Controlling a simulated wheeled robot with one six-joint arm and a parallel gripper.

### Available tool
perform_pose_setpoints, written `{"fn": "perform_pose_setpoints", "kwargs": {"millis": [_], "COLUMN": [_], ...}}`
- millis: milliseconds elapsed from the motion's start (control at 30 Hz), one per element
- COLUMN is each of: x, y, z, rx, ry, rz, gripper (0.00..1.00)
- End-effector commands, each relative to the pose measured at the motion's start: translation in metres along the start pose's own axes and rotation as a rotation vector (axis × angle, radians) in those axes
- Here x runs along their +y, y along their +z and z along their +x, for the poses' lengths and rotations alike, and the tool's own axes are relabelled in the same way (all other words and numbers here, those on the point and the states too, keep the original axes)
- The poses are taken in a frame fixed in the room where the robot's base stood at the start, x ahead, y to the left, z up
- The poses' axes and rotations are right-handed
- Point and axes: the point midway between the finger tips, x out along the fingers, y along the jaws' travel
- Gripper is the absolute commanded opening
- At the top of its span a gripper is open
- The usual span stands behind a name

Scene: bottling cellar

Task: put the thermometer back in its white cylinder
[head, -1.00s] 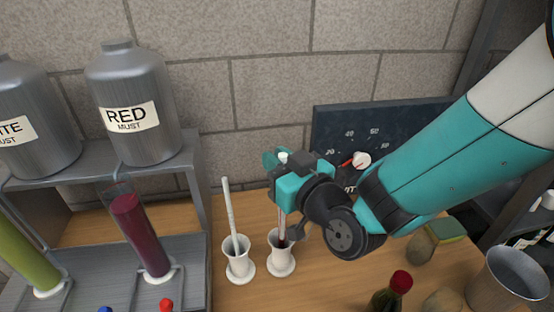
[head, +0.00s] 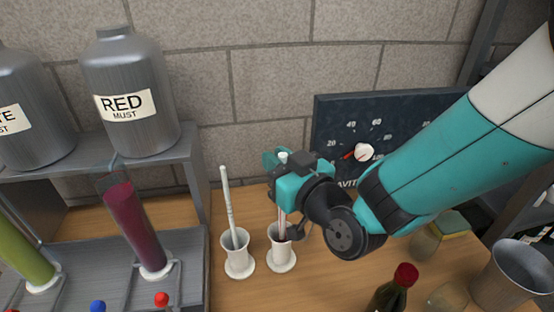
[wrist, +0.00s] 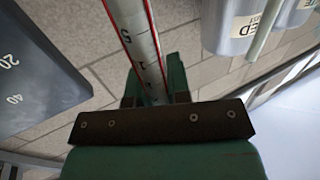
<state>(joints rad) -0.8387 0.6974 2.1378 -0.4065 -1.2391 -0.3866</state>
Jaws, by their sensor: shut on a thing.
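My gripper (head: 284,165) is shut on the thermometer (head: 282,224), a slim pale rod with a red line. It stands nearly upright above the right-hand white cylinder (head: 281,260), with its lower end at or inside the cylinder's mouth; how deep it reaches is hidden. In the wrist view the thermometer (wrist: 137,35) runs between the jaws, showing a red line and dark marks. A second white cylinder (head: 238,262) stands just to the left and holds a leaning white rod (head: 229,200).
A rack with a red-filled tube (head: 136,225) and a green-filled tube stands at left, below a shelf with grey tanks (head: 130,95). A dark board (head: 335,125) leans behind my gripper. A bottle (head: 392,290), a sponge and a grey bucket (head: 510,275) are at right.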

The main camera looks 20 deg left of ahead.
Motion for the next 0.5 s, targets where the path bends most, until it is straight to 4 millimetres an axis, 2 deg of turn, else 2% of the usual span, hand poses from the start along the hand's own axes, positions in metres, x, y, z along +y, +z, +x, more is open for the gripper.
{"fn": "perform_pose_setpoints", "kwargs": {"millis": [500], "x": [0.000], "y": [0.023], "z": [0.000], "rx": [0.000], "ry": [0.000], "rz": [0.000], "gripper": [0.00]}}
